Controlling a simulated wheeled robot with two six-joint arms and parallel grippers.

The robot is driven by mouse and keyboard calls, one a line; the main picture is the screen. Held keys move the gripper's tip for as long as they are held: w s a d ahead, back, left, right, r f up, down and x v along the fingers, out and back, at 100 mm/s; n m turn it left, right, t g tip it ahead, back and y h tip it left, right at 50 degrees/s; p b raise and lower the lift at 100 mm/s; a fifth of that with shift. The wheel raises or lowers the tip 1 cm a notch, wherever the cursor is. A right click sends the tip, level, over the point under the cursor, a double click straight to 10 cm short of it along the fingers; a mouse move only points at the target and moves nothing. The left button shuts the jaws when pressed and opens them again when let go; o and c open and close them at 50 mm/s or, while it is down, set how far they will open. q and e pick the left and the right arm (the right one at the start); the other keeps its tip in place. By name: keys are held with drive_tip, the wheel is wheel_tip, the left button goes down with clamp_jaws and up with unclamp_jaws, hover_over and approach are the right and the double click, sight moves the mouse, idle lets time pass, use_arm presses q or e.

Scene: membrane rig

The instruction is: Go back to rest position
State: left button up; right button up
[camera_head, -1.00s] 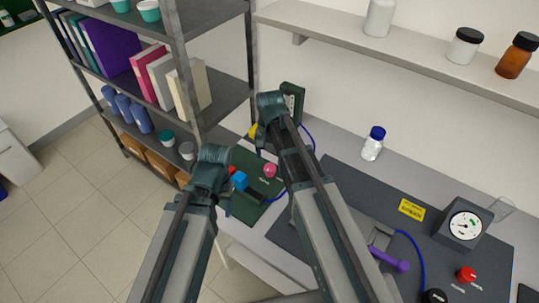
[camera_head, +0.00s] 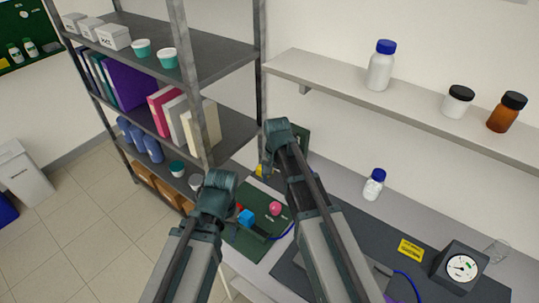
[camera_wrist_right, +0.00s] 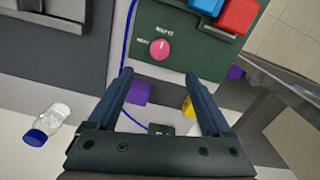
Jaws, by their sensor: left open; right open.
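My left gripper (camera_head: 218,190) is at the end of the left arm, left of the green panel; its fingertips are mostly hidden behind the wrist. My right gripper (camera_head: 268,160) is raised near the back of the bench, and its arm covers part of the bench. In the right wrist view, the right gripper's (camera_wrist_right: 160,82) two fingers are spread with nothing held between them. Behind them a purple block (camera_wrist_right: 139,93) and a yellow thing (camera_wrist_right: 188,107) show farther off.
The green panel (camera_head: 246,243) carries a pink knob (camera_head: 275,208) and a blue block (camera_head: 246,217). A metal shelf unit (camera_head: 235,75) stands at the left, close to both arms. A white bottle (camera_head: 373,186) and a gauge (camera_head: 460,268) stand at the right.

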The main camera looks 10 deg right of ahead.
use_arm(q)
wheel_tip(320, 180, down, 11)
drive_tip(key=b, duration=1)
drive_tip(key=shift+r+b, duration=0.2)
drive_tip(key=shift+b, duration=0.1)
use_arm(e)
drive_tip(key=s+a+f+n, duration=0.2)
drive_tip(key=s+f+n, duration=0.1)
drive_tip(key=s, duration=0.3)
drive_tip(key=s+a+f+n, duration=0.2)
drive_tip(key=s+f+n, duration=0.2)
drive_tip(key=s, duration=0.1)
drive_tip(key=s+a+f+n+h, duration=0.1)
drive_tip(key=s+a+f+n, duration=0.1)
drive_tip(key=s, duration=0.4)
drive_tip(key=shift+s+f+n, duration=0.3)
drive_tip(key=shift+f+n, duration=0.4)
drive_tip(key=shift+f, duration=0.05)
drive_tip(key=shift+d, duration=0.1)
use_arm(q)
drive_tip(key=shift+d, duration=0.2)
use_arm(e)
drive_tip(key=shift+d, duration=0.1)
